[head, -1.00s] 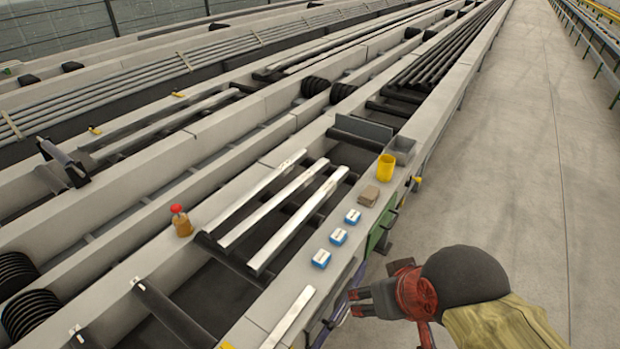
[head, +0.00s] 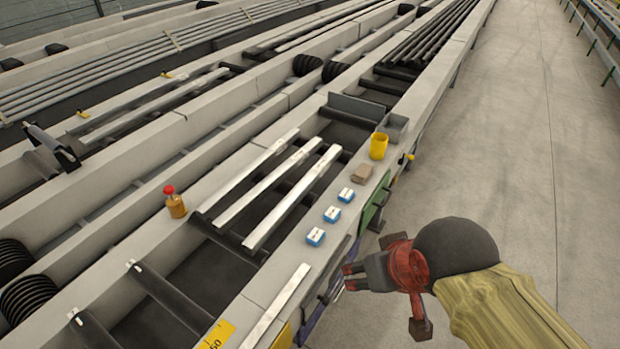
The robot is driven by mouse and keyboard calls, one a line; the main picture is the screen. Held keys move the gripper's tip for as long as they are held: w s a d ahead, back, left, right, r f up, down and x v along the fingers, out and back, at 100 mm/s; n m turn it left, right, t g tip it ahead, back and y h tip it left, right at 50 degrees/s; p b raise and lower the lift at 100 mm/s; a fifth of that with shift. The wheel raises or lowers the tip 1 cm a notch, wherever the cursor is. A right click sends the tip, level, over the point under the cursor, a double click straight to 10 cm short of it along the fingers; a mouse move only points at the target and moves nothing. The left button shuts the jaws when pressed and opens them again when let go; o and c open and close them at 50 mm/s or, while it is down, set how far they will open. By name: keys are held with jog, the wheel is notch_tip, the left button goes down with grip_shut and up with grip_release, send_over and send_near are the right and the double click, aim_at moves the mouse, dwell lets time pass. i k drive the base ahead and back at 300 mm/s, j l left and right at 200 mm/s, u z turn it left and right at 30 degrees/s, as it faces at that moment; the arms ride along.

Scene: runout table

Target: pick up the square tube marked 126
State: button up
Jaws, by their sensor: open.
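Three light metal square tubes lie side by side across the dark bay of the runout table: a left tube (head: 245,178), a middle tube (head: 267,188) and a right tube (head: 292,198). A shorter light bar (head: 275,308) lies on the near ledge. Marks on the tubes are too small to read, so I cannot tell which is 126. My gripper (head: 346,278) is open and empty beside the table's right edge, over the aisle side, to the right of the short bar and apart from all tubes.
The aisle floor (head: 500,180) is clear.

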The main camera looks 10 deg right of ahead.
aim_at(254, 242)
jog(key=i+l+u, duration=0.1)
jog(key=u, duration=0.35)
jog(key=i+l+u, duration=0.1)
jog(key=u, duration=0.35)
jog(key=i+l+u, duration=0.2)
jog(key=l, duration=0.6)
jog(key=i+l+u, duration=0.1)
jog(key=l+u, duration=0.15)
jog(key=l, duration=0.6)
jog(key=l+u, duration=0.2)
jog(key=l, duration=1)
jog(key=i+l, duration=0.15)
jog(key=l, duration=0.2)
